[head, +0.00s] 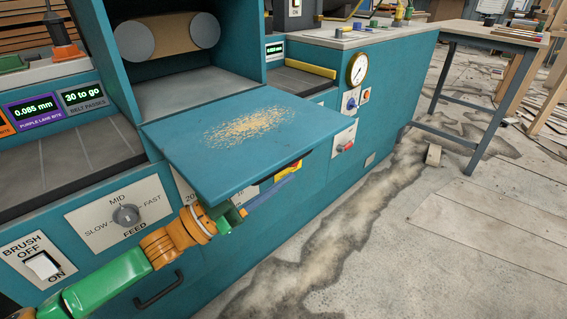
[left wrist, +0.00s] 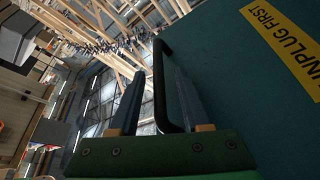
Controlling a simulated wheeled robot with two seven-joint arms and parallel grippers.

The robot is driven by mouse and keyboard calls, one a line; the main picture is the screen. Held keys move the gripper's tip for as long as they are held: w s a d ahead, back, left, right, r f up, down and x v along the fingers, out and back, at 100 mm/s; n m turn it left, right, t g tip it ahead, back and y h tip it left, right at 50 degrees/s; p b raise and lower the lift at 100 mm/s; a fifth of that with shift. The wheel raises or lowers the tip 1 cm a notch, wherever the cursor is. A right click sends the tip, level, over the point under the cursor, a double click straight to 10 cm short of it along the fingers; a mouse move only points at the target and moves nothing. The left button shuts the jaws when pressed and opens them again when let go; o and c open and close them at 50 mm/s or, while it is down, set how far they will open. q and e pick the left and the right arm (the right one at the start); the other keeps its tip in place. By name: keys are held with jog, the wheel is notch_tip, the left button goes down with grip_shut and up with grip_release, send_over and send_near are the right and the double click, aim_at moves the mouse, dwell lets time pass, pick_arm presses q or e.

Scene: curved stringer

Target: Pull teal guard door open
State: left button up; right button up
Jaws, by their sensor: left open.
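The teal guard door (head: 235,140) stands out nearly flat from the lower edge of the belt opening, with pale sawdust on its upper face. My left gripper (head: 235,215) is at the door's near edge, partly hidden beneath it. In the left wrist view a dark teal panel (left wrist: 235,80) with a yellow "UNPLUG FIRST" label fills the right side. A black bar handle (left wrist: 160,90) on it runs between the two fingers of my left gripper (left wrist: 158,85), which are apart. I cannot tell whether either finger touches the handle. My right gripper is not in view.
The teal machine (head: 310,190) holds a sanding belt (head: 168,37), a feed knob (head: 126,215), a brush switch (head: 42,266) and a gauge (head: 357,69). A lower black drawer handle (head: 158,290) sits below my left arm. A table (head: 495,35) stands at the right.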

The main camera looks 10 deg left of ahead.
pick_arm(q)
jog(key=v, duration=0.4)
jog(key=shift+s+a, duration=0.15)
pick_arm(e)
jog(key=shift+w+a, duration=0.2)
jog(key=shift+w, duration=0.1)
